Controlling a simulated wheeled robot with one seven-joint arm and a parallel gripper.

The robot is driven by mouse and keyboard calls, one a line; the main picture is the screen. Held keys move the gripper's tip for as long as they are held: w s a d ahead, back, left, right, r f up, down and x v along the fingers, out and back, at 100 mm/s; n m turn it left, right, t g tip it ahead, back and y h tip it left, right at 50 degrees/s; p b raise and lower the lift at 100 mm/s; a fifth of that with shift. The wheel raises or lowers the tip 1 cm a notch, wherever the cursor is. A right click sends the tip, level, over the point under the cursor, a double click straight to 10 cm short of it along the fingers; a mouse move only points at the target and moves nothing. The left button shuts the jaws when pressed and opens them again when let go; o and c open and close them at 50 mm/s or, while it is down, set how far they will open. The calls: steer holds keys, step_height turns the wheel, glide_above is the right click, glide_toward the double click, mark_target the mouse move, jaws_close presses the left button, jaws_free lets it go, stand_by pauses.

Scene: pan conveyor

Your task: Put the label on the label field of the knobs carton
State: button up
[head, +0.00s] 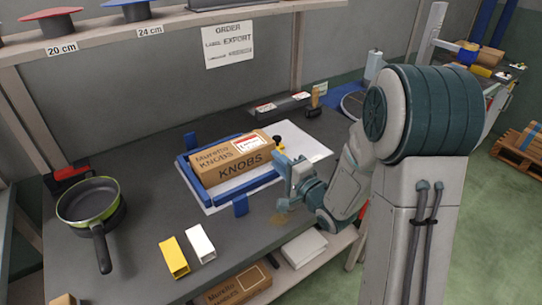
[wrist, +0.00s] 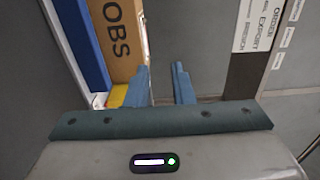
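The knobs carton (head: 230,160), brown and marked "Muretto KNOBS", lies in a blue frame (head: 190,178) on the table. A white label with a red band (head: 250,143) lies on the carton's top face near its right end. Whether it fits exactly within a printed field is too small to tell. My gripper (head: 290,170) is beside the carton's right end, apart from it. In the wrist view my gripper (wrist: 160,85) has its two blue fingers apart with nothing between them. The carton (wrist: 118,40) shows there at the left.
A dark holder (head: 285,105) with white-and-red labels stands behind the carton. A green pan (head: 88,200) is at the left. Yellow (head: 174,258) and white (head: 200,243) blocks lie in front. An order sheet (head: 228,44) hangs on the wall. The table's front right is mostly clear.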

steer(key=s+d+n+g+h, duration=0.55)
steer(key=d+h, duration=0.35)
steer(key=d, duration=0.2)
steer(key=s+r+n+g, duration=0.2)
steer(key=s+n+g, duration=0.3)
steer(key=s, duration=1.4)
steer(key=shift+d+n+g+h, duration=0.2)
steer(key=shift+n+g+h, duration=0.2)
steer(key=shift+g, duration=0.75)
